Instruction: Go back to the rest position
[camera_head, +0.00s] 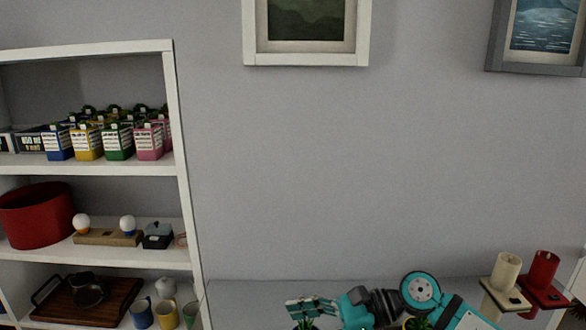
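My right arm, teal and black, comes in along the bottom edge from the lower right. Its gripper (309,306) points left, low in the picture. The picture is too small and cut off to tell whether its fingers are open or shut. A small green plant (306,324) shows right at the fingertips, at the bottom edge; I cannot tell whether they touch. My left gripper is not in view.
A white shelf unit (183,190) at left holds cartons (118,141), a red pot (38,215), a wooden tray (122,304) and cups (167,314). Cream (505,270) and red (543,269) candle holders stand at right. Another plant (418,323) is beside my arm.

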